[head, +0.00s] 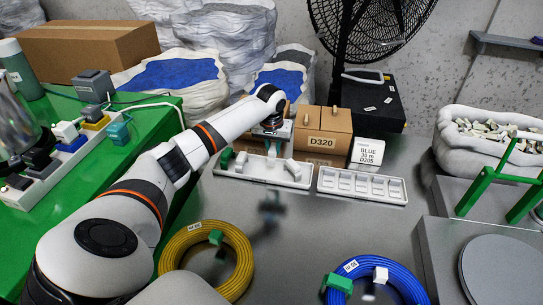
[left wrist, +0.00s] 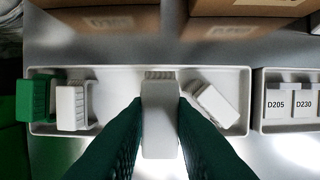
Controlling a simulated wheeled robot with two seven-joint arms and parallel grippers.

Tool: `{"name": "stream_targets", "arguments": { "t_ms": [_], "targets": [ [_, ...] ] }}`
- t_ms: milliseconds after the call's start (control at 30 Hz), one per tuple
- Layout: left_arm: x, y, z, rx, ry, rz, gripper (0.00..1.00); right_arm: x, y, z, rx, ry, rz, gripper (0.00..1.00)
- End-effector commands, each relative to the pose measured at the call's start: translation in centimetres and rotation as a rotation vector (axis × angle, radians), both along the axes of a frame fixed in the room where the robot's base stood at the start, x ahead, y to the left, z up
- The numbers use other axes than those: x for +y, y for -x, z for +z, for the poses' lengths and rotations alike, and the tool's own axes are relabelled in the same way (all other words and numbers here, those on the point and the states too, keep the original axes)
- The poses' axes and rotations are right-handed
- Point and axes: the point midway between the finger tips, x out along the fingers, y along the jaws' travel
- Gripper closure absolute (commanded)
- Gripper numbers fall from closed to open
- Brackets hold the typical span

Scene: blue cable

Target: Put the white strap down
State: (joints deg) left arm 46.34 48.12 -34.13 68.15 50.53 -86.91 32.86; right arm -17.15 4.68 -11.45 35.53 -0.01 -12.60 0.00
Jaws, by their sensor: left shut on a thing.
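My left gripper (head: 272,146) is over the left white tray (head: 262,179). In the left wrist view, its dark green fingers (left wrist: 160,115) are shut on a white strap (left wrist: 160,125). The held strap is over the middle of the tray (left wrist: 112,78); whether it touches the tray floor I cannot tell. In the tray, a green strap (left wrist: 36,100) and a white strap (left wrist: 71,107) stand at the left end. Another white strap (left wrist: 215,106) lies tilted on the right. The blue cable coil (head: 398,277) carries a green strap (head: 340,283) and a white strap (head: 380,274).
A compartmented white tray (head: 362,186) is right of the strap tray. Cardboard boxes (head: 322,140) and a white box (head: 367,152) stand behind. A yellow cable coil (head: 240,265) lies in front. A white bin (head: 486,163) and a green frame (head: 490,182) are at right.

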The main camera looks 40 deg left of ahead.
Motion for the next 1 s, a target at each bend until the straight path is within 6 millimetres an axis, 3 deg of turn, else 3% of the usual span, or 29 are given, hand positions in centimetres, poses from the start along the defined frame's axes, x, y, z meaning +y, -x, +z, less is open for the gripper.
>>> {"name": "stream_targets", "arguments": {
  "t_ms": [300, 767, 800, 900, 1000],
  "targets": [
    [0.0, 0.1, -4.6, 0.003, -0.001, 0.0, 0.99, 0.0, 0.0, -0.4, 0.0, 0.0, 0.0, 0.64],
    [-0.1, 0.0, -5.4, 0.001, 0.0, 0.0, 0.99, 0.0, 0.0, -0.2, 0.0, 0.0, 0.0, 0.64],
    [0.0, 0.0, -5.4, 0.0, 0.0, 0.0, 0.74, 0.0, 0.0, -0.3, 0.0, 0.0, 0.0, 0.64],
    [0.0, 0.0, -5.4, 0.0, 0.0, 0.0, 0.58, 0.0, 0.0, -0.3, 0.0, 0.0, 0.0, 0.64],
    [0.0, 0.0, -5.4, 0.0, 0.0, 0.0, 0.57, 0.0, 0.0, -0.3, 0.0, 0.0, 0.0, 0.64]
  ]
}}
